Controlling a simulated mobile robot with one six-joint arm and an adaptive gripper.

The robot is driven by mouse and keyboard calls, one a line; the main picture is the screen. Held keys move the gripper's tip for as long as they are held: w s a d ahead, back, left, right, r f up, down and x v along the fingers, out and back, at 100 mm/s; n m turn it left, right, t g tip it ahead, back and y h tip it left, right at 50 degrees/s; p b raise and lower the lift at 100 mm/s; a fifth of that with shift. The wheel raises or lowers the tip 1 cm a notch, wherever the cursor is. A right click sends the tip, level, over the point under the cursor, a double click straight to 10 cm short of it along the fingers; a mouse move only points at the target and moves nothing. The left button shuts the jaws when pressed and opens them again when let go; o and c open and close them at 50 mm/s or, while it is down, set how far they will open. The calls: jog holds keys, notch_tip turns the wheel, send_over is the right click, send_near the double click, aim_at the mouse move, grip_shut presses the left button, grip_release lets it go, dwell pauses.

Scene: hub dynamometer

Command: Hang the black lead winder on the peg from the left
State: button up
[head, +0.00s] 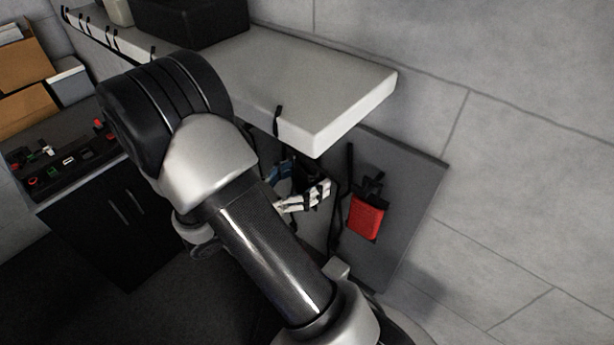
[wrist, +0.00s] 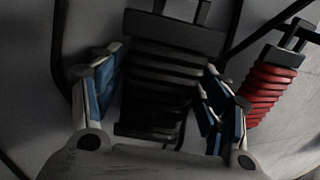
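The black lead winder (wrist: 160,85) is a dark ribbed block with a wider top plate and a handle loop. It fills the middle of the wrist view. My gripper (wrist: 163,75) is open, with one blue-padded finger on each side of the winder; I cannot tell whether either pad touches it. The peg cannot be made out clearly.
A red winder (head: 364,217) hangs on the panel to the right; it also shows in the wrist view (wrist: 270,88). Black leads hang close around my gripper. The pale shelf (head: 340,85) juts out above. A dark cabinet (head: 95,235) stands at left.

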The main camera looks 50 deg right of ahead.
jog(key=shift+o, duration=0.7)
jog(key=w+a, duration=0.2)
jog(key=a, duration=1)
jog(key=s+a+f+m+g+y+b, duration=0.1)
jog(key=s+f+m+y+b, duration=0.3)
jog(key=s+m+y+b, duration=0.5)
jog(key=s+a+f+m+t+y+b, duration=0.2)
jog(key=a+f+m+t+y+b, duration=0.1)
jog(key=a+m+t+y+b, duration=0.4)
jog(key=a+t+y, duration=0.1)
jog(key=a+t, duration=0.1)
jog(key=a, duration=0.1)
jog(key=shift+s+y, duration=0.25)
jog(key=shift+y, duration=0.15)
